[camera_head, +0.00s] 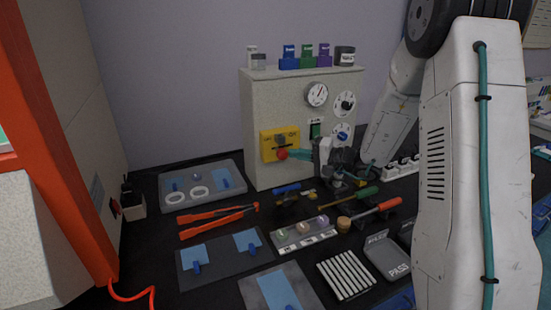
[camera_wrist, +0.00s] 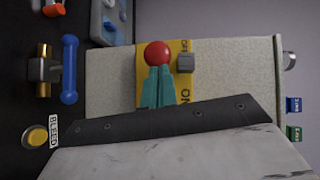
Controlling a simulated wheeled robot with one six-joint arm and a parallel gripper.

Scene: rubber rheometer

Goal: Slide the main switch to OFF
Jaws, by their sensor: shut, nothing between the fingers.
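The main switch plate is a yellow panel (camera_head: 267,148) on the front of the pale grey cabinet. A grey block-shaped slider (camera_wrist: 185,62) sits on it between the OFF and ON letters, and looks closer to OFF in the wrist view. A red ball-shaped knob (camera_head: 282,154) is beside the slider, lower on the same panel. My gripper (camera_head: 291,153) has teal fingers, shut and empty. In the wrist view its tips (camera_wrist: 158,70) are at the red knob's edge; I cannot tell if they touch. The fingers hide part of the panel.
Gauges (camera_head: 317,95) and a green switch (camera_head: 315,130) are on the cabinet (camera_head: 255,102), right of the panel. Small containers stand on top. Below lie orange-handled tongs (camera_head: 217,216), a blue-handled valve (camera_wrist: 69,70) and a grey tray (camera_head: 202,202).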

